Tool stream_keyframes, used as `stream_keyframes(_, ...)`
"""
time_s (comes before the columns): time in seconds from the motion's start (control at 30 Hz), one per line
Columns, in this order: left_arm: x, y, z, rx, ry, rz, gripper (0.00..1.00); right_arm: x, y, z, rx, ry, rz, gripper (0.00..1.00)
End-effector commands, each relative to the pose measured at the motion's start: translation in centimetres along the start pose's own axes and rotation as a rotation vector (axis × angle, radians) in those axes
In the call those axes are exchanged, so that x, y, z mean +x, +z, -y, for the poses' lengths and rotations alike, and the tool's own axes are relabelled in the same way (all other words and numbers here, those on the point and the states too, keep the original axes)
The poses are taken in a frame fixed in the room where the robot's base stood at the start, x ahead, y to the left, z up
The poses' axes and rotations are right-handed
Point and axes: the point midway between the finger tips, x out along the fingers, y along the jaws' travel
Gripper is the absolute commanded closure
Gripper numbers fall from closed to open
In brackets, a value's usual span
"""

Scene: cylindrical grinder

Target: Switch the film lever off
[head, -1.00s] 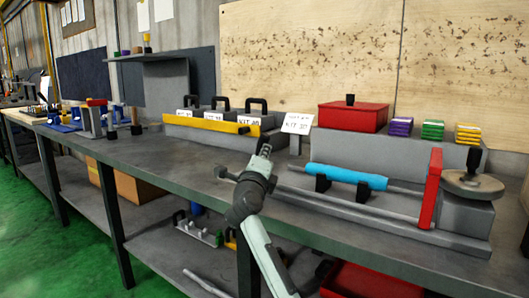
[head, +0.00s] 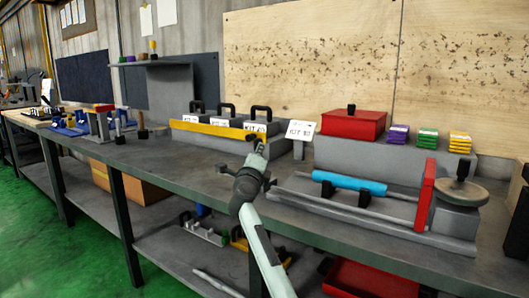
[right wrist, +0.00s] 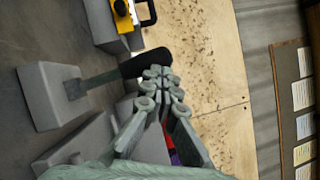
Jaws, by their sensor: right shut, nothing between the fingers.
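A lever with a grey base block (right wrist: 48,95), a thin dark stem and a black grip (right wrist: 143,64) shows in the right wrist view. I take it for the film lever. My right gripper (head: 257,144) is shut and empty, in front of the right end of the yellow-fronted kit rack (head: 215,129). In the right wrist view its fingertips (right wrist: 158,76) overlap the black grip's end; I cannot tell whether they touch. My left gripper is not in view.
The grinder bed with a blue cylinder (head: 349,182) and a red upright plate (head: 425,195) lies right of my arm. A white sign (head: 301,130) and a red box (head: 352,123) stand behind.

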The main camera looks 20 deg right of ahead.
Motion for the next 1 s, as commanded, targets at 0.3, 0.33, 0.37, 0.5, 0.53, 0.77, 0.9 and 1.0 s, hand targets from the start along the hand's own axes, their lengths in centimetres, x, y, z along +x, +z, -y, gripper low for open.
stream_keyframes(0.3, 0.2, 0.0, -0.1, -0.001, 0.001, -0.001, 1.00, 1.0, 1.7, -0.7, 0.000, -0.001, -0.003, 1.00)
stream_keyframes(0.33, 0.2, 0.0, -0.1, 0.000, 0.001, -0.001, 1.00, 1.1, 1.8, -0.8, 0.001, -0.001, -0.003, 1.00)
stream_keyframes(0.37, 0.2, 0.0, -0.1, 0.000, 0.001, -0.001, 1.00, 1.1, 1.9, -0.8, 0.001, -0.001, -0.003, 1.00)
stream_keyframes(0.5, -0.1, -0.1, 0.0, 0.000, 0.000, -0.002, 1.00, 1.3, 2.2, -1.0, 0.002, -0.002, -0.003, 1.00)
stream_keyframes(0.53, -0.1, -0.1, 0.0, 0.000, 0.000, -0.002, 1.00, 1.3, 2.3, -1.0, 0.001, -0.002, -0.003, 1.00)
stream_keyframes(0.77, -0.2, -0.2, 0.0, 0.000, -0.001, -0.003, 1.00, 1.4, 2.4, -1.2, 0.001, -0.002, -0.002, 1.00)
stream_keyframes(0.9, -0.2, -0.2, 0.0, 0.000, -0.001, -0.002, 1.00, 1.4, 2.4, -1.2, 0.001, -0.001, -0.002, 1.00)
stream_keyframes(1.0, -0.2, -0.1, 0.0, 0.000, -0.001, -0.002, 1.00, 1.4, 2.4, -1.2, 0.001, -0.001, -0.002, 1.00)
